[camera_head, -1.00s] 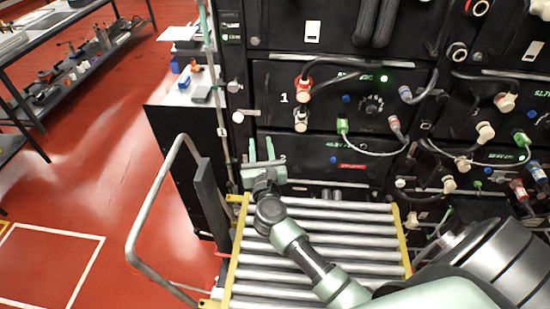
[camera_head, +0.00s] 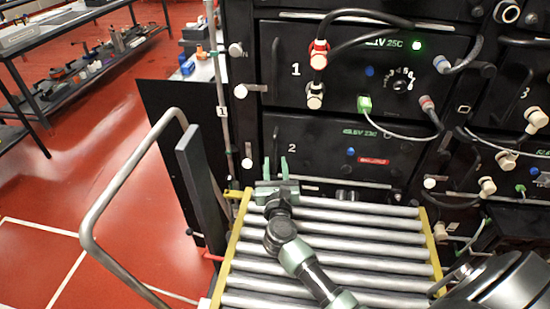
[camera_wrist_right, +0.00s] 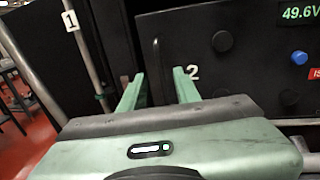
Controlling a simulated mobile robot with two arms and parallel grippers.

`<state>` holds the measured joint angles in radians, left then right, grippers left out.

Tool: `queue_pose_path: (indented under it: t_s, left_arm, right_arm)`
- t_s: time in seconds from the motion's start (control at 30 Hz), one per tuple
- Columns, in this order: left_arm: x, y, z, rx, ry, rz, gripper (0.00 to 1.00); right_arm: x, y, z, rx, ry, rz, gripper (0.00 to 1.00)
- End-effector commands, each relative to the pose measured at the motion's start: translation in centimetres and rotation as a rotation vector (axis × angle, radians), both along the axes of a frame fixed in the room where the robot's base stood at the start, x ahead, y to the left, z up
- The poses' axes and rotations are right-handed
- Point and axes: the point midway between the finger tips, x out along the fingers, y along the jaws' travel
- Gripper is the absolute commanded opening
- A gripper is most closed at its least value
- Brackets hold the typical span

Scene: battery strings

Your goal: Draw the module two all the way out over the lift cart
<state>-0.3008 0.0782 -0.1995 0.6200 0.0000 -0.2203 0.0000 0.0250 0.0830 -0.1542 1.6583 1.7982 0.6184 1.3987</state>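Module two (camera_head: 335,152) is a black box marked 2 with a green display, a blue button and a red label. It sits in the rack under module one, its front about level with the rack face. Its upright black handle (camera_wrist_right: 156,68) is at the left of its front. My right gripper (camera_head: 276,169) is open at that left end; in the wrist view its green fingers (camera_wrist_right: 158,92) are apart, with the handle showing between and beyond them. I cannot tell whether they touch it. The lift cart's roller top (camera_head: 330,240) lies just below and before the module. My left gripper is not in view.
Module one (camera_head: 350,85), with several cables plugged in, is directly above. Cables hang at the right of the rack. The cart's grey handle rail (camera_head: 112,188) and dark post (camera_head: 200,190) stand at the left. The rollers carry nothing but my arm above them.

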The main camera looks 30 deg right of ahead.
Motion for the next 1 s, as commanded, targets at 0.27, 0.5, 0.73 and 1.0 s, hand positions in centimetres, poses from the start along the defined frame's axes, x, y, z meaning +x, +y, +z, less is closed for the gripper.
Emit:
queue_pose_path:
  t_s: [0.27, 0.5, 0.73, 1.0]
  left_arm:
    - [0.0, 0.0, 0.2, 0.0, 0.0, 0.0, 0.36]
    - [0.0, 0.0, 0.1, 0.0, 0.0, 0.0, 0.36]
    - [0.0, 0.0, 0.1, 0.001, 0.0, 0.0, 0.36]
    - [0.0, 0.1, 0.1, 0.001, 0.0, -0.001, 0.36]
  right_arm:
    - [3.2, -1.6, 0.2, -0.004, -0.002, 0.0, 0.32]
    - [6.2, -3.0, 0.0, -0.001, 0.0, 0.001, 0.32]
    - [7.0, -3.4, 0.0, 0.0, 0.0, 0.001, 0.32]
    - [7.0, -3.4, 0.0, 0.0, 0.0, 0.0, 0.04]
